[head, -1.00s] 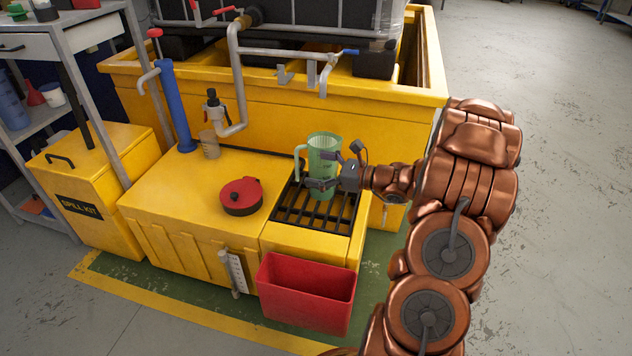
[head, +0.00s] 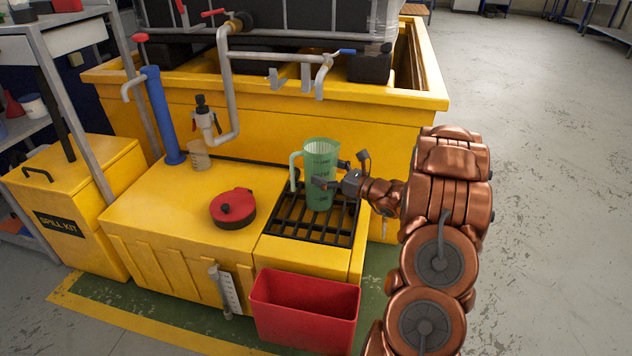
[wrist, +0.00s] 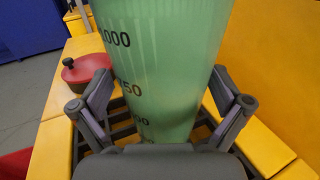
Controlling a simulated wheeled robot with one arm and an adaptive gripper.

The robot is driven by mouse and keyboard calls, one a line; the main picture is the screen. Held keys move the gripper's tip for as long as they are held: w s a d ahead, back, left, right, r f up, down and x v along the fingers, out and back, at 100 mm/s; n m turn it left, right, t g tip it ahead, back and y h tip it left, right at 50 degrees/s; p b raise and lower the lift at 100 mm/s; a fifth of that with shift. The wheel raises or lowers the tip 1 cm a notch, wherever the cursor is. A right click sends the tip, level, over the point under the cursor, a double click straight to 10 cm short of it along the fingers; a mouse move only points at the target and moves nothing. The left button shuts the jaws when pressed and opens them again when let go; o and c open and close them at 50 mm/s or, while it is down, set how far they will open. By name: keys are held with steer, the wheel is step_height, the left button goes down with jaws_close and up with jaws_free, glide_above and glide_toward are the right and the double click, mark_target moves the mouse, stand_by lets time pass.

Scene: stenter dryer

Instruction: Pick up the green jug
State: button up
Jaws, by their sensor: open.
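The green jug (head: 319,176) stands upright on the black grate (head: 286,225) of the yellow bench, its handle toward the left. In the wrist view the jug (wrist: 165,60) fills the middle, with dark graduation marks on its side. My gripper (head: 333,174) is at the jug's right side. Its two open fingers, also in the wrist view (wrist: 160,95), are on either side of the jug's lower body. Whether either pad touches the jug I cannot tell. The far side of the jug is hidden.
A red lidded can (head: 233,208) sits left of the grate. A red bin (head: 305,312) hangs at the bench front. A blue pump (head: 165,115), a beige cup (head: 199,156) and grey pipework stand behind. Open floor lies to the right.

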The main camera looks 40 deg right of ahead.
steer(key=shift+b+x, duration=0.4)
steer(key=shift+x, duration=1.05)
steer(key=shift+c, duration=0.3)
steer(key=c, duration=1.3)
steer(key=shift+c, duration=0.6)
steer(key=shift+r, duration=0.1)
